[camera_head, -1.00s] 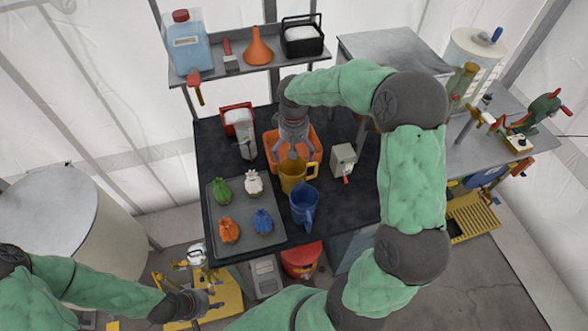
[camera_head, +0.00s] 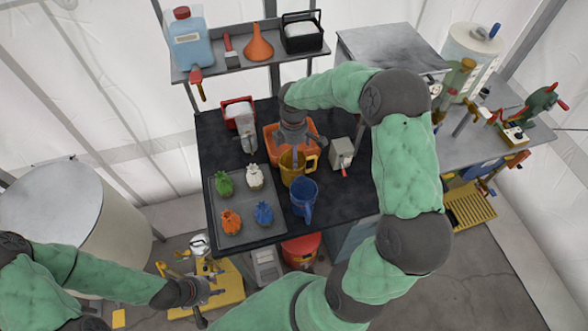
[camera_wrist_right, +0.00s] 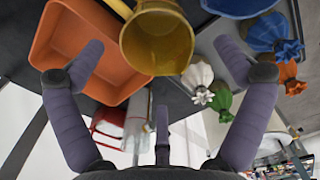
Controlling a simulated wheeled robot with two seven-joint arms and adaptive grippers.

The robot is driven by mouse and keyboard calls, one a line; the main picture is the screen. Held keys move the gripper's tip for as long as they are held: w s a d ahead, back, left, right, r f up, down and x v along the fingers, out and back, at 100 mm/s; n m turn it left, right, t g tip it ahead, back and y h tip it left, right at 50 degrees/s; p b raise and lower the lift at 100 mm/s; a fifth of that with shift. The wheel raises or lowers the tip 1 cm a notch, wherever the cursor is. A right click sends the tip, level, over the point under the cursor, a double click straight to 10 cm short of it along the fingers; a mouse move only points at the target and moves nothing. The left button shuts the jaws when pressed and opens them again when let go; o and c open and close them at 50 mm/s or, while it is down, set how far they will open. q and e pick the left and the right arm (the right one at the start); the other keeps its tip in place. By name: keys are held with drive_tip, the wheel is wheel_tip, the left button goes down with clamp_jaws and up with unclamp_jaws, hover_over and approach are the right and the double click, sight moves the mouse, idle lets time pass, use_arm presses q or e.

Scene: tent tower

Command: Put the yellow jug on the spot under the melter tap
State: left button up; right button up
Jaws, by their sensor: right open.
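The yellow jug (camera_head: 287,163) stands on the dark table, in front of the orange bin and behind the blue jug. My right gripper (camera_head: 298,147) is just above it, fingers spread. In the right wrist view the yellow jug (camera_wrist_right: 157,38) shows at the top between the two open fingers (camera_wrist_right: 160,75), with nothing gripped. My left gripper (camera_head: 212,296) is low at the lower left, near a yellow stand, fingers apart and empty. A white cylindrical vessel (camera_head: 474,60) stands on the right bench. I cannot clearly make out the melter tap or the spot under it.
The blue jug (camera_head: 304,200) stands close in front of the yellow one. The orange bin (camera_head: 272,150) is behind. A grey tray (camera_head: 243,240) with several small coloured bags lies left. A small grey box (camera_head: 341,153) stands right. A shelf (camera_head: 270,60) rises behind the table.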

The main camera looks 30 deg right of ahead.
sight(299, 168)
wheel_tip(299, 168, down, 7)
drive_tip(key=shift+w+d, duration=0.15)
drive_tip(key=shift+w, duration=0.1)
drive_tip(key=c, duration=1.4)
